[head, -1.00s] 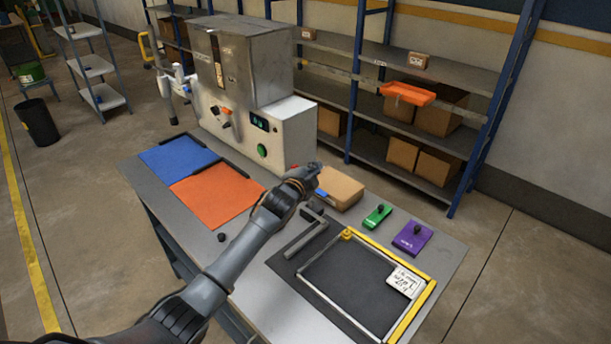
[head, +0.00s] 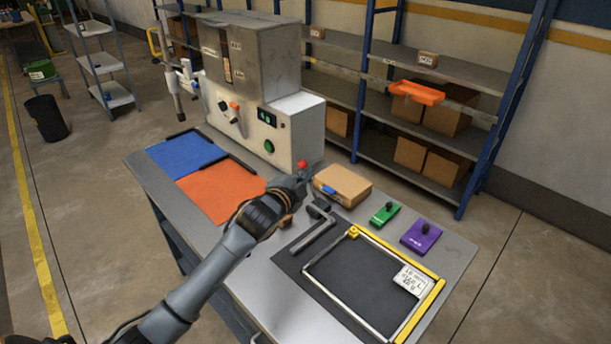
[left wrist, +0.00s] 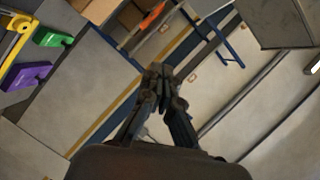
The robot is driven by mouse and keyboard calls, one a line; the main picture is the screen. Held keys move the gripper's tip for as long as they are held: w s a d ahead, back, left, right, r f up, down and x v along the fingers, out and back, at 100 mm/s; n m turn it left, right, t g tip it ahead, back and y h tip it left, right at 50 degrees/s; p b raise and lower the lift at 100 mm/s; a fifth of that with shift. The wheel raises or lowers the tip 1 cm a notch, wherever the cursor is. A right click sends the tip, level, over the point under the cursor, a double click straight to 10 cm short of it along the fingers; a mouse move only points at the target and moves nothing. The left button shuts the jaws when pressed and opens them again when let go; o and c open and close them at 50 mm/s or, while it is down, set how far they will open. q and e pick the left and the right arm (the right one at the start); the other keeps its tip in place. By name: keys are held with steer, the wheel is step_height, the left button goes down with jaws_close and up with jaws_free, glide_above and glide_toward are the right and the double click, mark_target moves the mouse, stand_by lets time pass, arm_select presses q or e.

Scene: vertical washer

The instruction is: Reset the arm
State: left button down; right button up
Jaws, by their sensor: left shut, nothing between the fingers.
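My left arm comes in from the lower left of the head view. Its gripper (head: 304,176) is above the table between the washer and the black mat, near a red button (head: 302,164). In the left wrist view the fingers (left wrist: 160,75) meet, with nothing between them. The washer (head: 262,85) is a grey metal box on a white base with a green button. My right gripper is not in view.
The table (head: 262,295) holds blue (head: 185,152) and orange (head: 220,190) mats, a cardboard box (head: 343,184), green (head: 384,213) and purple (head: 421,236) blocks, and a yellow-edged frame (head: 425,310) on the black mat. Shelves (head: 420,110) stand behind.

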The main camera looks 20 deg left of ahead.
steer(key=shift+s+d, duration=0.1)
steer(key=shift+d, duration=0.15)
